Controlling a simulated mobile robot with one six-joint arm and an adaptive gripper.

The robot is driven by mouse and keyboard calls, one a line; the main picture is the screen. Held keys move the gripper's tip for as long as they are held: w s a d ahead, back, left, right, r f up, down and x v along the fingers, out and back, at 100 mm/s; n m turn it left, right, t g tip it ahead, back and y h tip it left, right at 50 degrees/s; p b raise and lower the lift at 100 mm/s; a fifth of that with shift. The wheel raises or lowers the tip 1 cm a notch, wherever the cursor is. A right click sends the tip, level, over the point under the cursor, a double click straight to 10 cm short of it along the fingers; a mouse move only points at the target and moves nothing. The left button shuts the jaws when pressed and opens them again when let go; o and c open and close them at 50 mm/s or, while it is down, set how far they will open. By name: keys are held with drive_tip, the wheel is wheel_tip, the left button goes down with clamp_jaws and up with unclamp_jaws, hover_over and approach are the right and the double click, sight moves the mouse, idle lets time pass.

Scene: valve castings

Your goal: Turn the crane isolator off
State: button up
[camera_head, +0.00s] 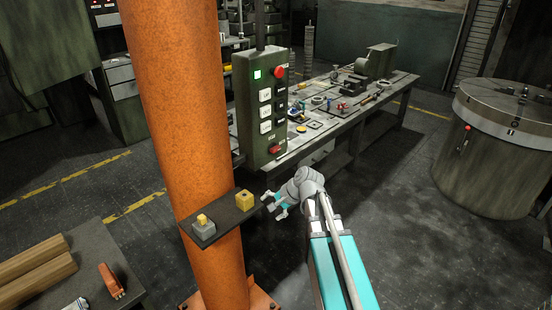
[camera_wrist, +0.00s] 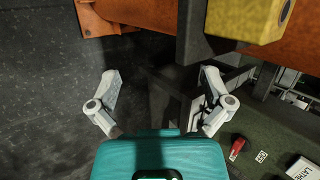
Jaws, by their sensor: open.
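A dark green crane control box (camera_head: 243,110) hangs beside the orange column. It carries a lit green square (camera_head: 257,74), a round red button (camera_head: 279,72), several white labelled buttons and a red switch handle (camera_head: 275,149) near its bottom edge. Which part is the isolator is not labelled legibly; the low red handle looks like a switch. My gripper (camera_head: 275,204) is open and empty, below the box and right of the column's shelf. In the wrist view my gripper (camera_wrist: 160,88) has its fingers apart, with the red handle (camera_wrist: 237,148) beyond them at lower right.
The orange column (camera_head: 175,120) bears a dark shelf (camera_head: 222,222) with a yellow block (camera_head: 244,200) and a grey-yellow block (camera_head: 204,226), close to my gripper. A cluttered workbench (camera_head: 375,100) stands behind the box. A round drum (camera_head: 495,150) is at right. Floor between is clear.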

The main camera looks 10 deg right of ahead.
drive_tip(key=w+d+m+t+y+b, duration=0.4)
drive_tip(key=w+d+m+t+b, duration=0.2)
drive_tip(key=w+m, duration=0.45)
drive_tip(key=m+t+b, duration=0.4)
drive_tip(key=m+t, duration=0.1)
drive_tip(key=m, duration=0.4)
approach(277, 151)
drive_tip(key=v, duration=0.3)
drive_tip(key=shift+r+h, duration=0.2)
drive_tip(key=shift+h, duration=0.1)
drive_tip(key=shift+w+a, duration=0.1)
drive_tip(key=shift+a, duration=0.05)
drive_tip(key=x, duration=1.3)
drive_tip(key=shift+w+a, duration=0.2)
drive_tip(key=shift+w, duration=0.05)
drive_tip(key=c, duration=1.1)
